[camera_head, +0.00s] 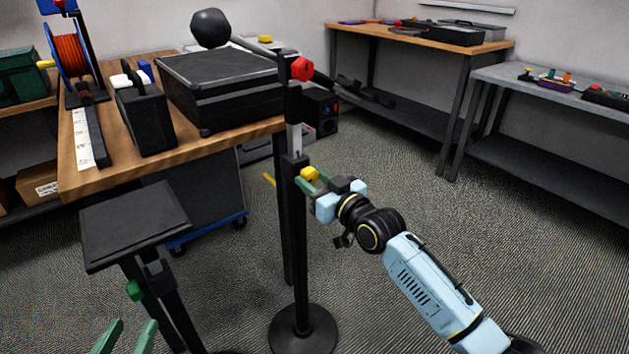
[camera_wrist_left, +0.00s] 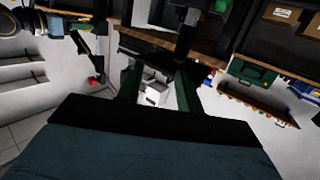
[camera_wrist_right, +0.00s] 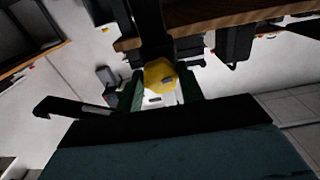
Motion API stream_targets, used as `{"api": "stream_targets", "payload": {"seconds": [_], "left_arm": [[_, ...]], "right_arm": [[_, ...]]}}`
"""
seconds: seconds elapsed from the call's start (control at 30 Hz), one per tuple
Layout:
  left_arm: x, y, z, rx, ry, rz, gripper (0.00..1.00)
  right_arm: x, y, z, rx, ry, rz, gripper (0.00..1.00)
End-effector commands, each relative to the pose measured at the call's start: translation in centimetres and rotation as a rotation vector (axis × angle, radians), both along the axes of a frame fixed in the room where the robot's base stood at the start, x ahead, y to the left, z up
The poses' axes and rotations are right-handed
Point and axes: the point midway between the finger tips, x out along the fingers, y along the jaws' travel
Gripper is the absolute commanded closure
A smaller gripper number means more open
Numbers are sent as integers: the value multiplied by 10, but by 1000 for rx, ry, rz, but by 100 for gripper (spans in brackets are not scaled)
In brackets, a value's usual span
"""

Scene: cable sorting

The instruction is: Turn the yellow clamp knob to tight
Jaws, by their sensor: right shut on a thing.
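The yellow clamp knob (camera_head: 310,174) sits on the side of a black upright stand (camera_head: 299,230). My right gripper (camera_head: 313,182) comes from the right, with its green fingers shut on the knob. In the right wrist view the yellow knob (camera_wrist_right: 160,75) lies between the two fingers (camera_wrist_right: 163,88). The knob's marking is too small to read. My left gripper (camera_head: 124,338) is low at the bottom left, its green fingers apart and empty. The left wrist view also shows its fingers (camera_wrist_left: 157,92) apart with nothing between them.
A wooden table (camera_head: 75,180) at the left holds a black case (camera_head: 220,90) and a cable reel (camera_head: 70,55). A small black platform (camera_head: 135,225) stands in front of it. A red knob (camera_head: 302,69) is higher on the stand. Open carpet lies to the right.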

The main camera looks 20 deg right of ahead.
Motion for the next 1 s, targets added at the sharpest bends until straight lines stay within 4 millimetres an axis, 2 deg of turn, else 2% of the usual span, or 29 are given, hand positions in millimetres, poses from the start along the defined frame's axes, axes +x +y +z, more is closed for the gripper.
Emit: {"api": "stream_targets", "payload": {"seconds": [0.17,0.37,0.6,0.8,0.93,1.0], "left_arm": [[-5,4,-16,27,101,7,64],[-20,16,-48,88,318,25,64],[-63,39,-92,177,671,56,64],[-108,57,-115,238,941,79,64],[-137,67,-122,271,1099,92,64],[-134,69,-131,278,1105,93,64]], "right_arm": [[0,0,1,33,13,0,85],[0,0,1,113,44,-1,85],[0,0,2,260,95,-1,85],[0,0,2,399,146,-1,85],[0,1,2,504,185,-1,85],[0,1,2,566,207,-1,85]]}}
